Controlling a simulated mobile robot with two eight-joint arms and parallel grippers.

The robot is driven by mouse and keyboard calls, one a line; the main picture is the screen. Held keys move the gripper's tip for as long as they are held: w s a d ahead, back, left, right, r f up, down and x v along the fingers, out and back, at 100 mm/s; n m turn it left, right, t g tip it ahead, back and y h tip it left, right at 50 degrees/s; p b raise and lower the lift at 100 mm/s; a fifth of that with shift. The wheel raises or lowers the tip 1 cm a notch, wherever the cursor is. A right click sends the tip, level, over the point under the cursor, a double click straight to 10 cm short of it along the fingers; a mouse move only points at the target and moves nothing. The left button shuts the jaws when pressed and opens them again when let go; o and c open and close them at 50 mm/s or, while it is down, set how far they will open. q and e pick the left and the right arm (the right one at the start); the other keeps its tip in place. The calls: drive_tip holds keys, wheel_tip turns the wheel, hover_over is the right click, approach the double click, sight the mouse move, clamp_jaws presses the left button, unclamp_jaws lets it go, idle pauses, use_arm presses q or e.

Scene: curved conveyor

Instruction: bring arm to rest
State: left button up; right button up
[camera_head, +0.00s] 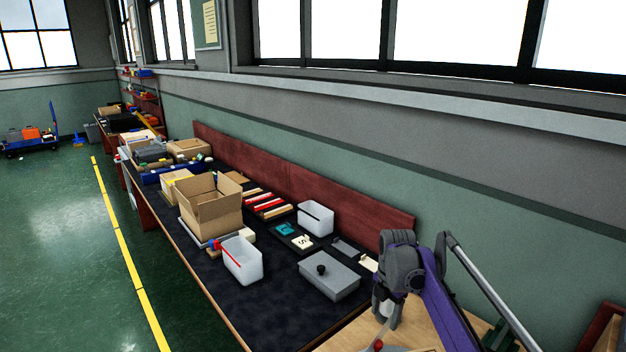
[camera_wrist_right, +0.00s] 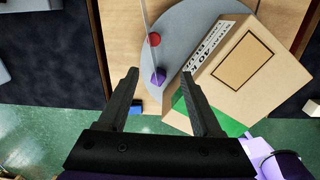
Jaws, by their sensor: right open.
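My right arm comes in at the lower right of the head view, with its purple link and grey wrist over the near end of the workbench. My right gripper (camera_head: 387,312) points down there. In the right wrist view my right gripper (camera_wrist_right: 158,78) has its two black fingers spread apart with nothing held between them. Beyond the fingertips are a round grey plate (camera_wrist_right: 188,30), a red round piece (camera_wrist_right: 153,39) and a small purple block (camera_wrist_right: 158,76). My left gripper is in neither view.
A cardboard box (camera_wrist_right: 290,75) lies close to the right finger. A wooden surface (camera_head: 420,325) lies below the gripper. The dark bench mat (camera_head: 275,310) carries a grey lidded box (camera_head: 330,278), white bins (camera_head: 242,262) and an open carton (camera_head: 212,212).

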drive_tip(key=s+a+r+m+t, duration=0.1)
drive_tip(key=s+r+m, duration=0.1)
drive_tip(key=s+m, duration=0.5)
drive_tip(key=s+a+r+m+t, duration=0.1)
drive_tip(key=s+r+m, duration=0.1)
drive_tip(key=s+m, duration=0.5)
drive_tip(key=s+f+m+t, duration=0.1)
drive_tip(key=s+f+m, duration=0.1)
drive_tip(key=s, duration=0.5)
drive_tip(key=s+f+m+t+p, duration=0.1)
drive_tip(key=s+f+m, duration=0.2)
drive_tip(key=s+m, duration=0.2)
drive_tip(key=s+f+m, duration=0.3)
drive_tip(key=s+m, duration=0.1)
drive_tip(key=s, duration=0.5)
drive_tip(key=shift+a+t, duration=0.3)
drive_tip(key=shift+t, duration=0.1)
